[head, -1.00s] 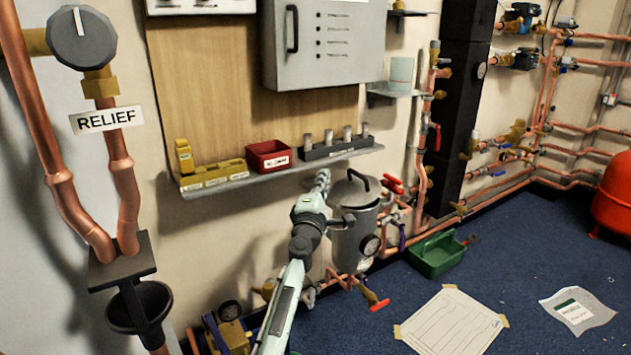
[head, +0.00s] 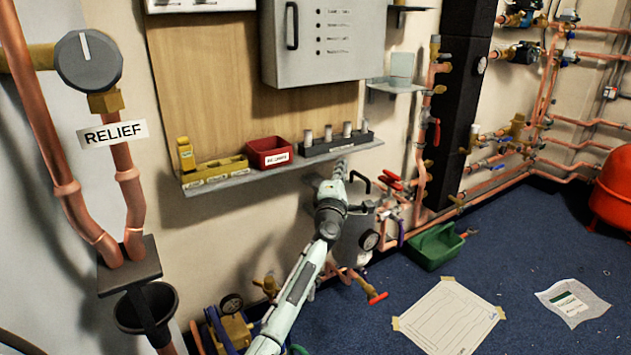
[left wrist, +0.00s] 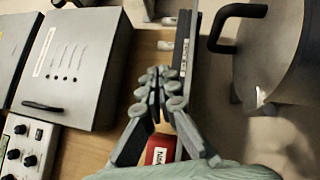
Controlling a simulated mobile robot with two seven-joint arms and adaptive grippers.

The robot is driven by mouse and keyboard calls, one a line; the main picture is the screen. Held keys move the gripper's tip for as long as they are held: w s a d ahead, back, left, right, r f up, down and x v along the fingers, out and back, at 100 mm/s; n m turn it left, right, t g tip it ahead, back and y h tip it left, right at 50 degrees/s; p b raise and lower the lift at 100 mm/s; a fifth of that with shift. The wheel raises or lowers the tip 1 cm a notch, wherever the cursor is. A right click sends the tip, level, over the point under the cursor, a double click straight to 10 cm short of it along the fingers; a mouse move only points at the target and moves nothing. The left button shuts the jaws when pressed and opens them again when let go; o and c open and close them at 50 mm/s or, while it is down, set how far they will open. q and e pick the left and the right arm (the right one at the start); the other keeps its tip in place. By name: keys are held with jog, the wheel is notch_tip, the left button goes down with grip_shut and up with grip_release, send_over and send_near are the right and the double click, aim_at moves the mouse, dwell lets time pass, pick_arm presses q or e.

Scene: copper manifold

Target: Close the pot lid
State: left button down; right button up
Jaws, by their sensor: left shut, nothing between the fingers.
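The pot (head: 354,240) is a grey metal cylinder below the wall shelf, partly hidden behind my left arm. Its lid with a black bent handle (head: 361,181) is at the top; I cannot tell whether the lid is fully seated. In the left wrist view the lid (left wrist: 285,35) fills the right side, with its black handle (left wrist: 238,14) at its upper left. My left gripper (head: 340,168) is shut and empty, just left of the lid handle in the head view. In the left wrist view its fingertips (left wrist: 162,80) are together, apart from the pot. My right gripper is not in view.
The shelf (head: 240,181) with a red bin (head: 270,152) and a yellow tray (head: 215,171) is close behind my left gripper. Copper pipes and red-handled valves (head: 377,298) surround the pot. A green crate (head: 436,247) stands on the floor to the right.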

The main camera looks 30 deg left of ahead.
aim_at(358, 192)
pick_arm(q)
jog(key=shift+w+d+m+g+h, duration=0.3)
jog(key=shift+w+d+m, duration=0.05)
jog(key=shift+w+m, duration=0.05)
jog(key=shift+w+d+f+p, duration=0.1)
jog(key=shift+w+p, duration=0.15)
jog(key=shift+p, duration=0.1)
jog(key=shift+w+d+f, duration=0.1)
jog(key=shift+w+f, duration=0.05)
jog(key=shift+w, duration=0.15)
jog(key=shift+w+d+f, duration=0.2)
jog(key=shift+w+d, duration=0.05)
jog(key=shift+w, duration=0.15)
jog(key=w+d+f+b, duration=0.1)
jog(key=w+f+b, duration=0.1)
jog(key=b, duration=0.1)
jog(key=shift+w+d, duration=0.15)
jog(key=shift+d, duration=0.05)
jog(key=shift+w, duration=0.1)
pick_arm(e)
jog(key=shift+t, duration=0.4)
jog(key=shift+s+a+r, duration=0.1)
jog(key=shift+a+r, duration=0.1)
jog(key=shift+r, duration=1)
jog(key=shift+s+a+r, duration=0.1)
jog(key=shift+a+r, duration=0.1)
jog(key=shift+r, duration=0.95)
